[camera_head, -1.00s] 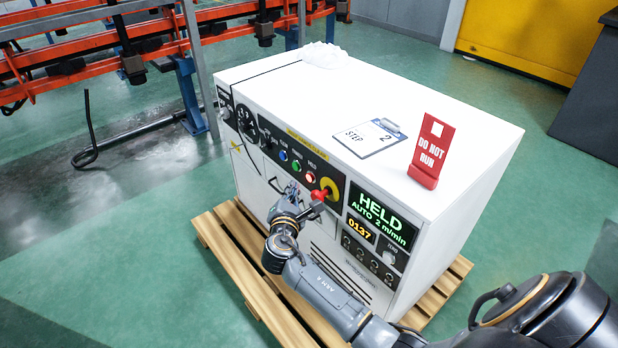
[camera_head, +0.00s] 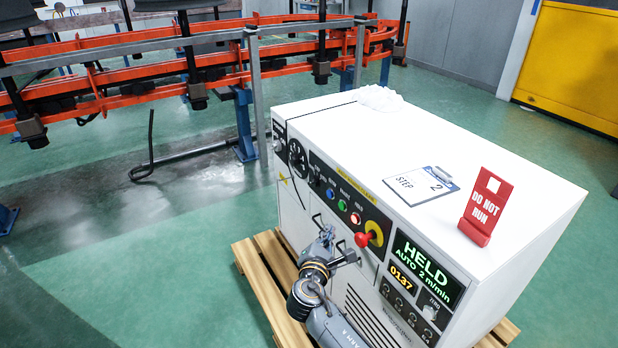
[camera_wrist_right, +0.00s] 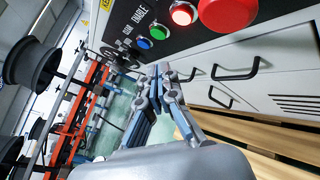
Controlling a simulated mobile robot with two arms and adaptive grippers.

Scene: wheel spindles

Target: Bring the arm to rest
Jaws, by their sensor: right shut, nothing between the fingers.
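My right gripper (camera_head: 327,236) is shut and empty. It is in front of the white control cabinet (camera_head: 330,118), just below the button row and left of the red knob (camera_head: 362,240). A small gap to the panel seems to show, but I cannot be sure of its size. In the right wrist view the gripper's fingers (camera_wrist_right: 160,78) are together with nothing held. The lit red button (camera_wrist_right: 183,13) and the large red knob (camera_wrist_right: 228,10) are above them. The screen (camera_head: 425,270) reads HELD, AUTO 2 m/min. My left gripper is not in view.
A red DO NOT RUN sign (camera_head: 485,207) and a STEP 2 clipboard (camera_head: 422,186) stand and lie on the cabinet top. A wooden pallet (camera_head: 262,292) is underneath. Black drawer handles (camera_wrist_right: 235,70) stick out near the gripper. Open green floor (camera_head: 150,270) is at left.

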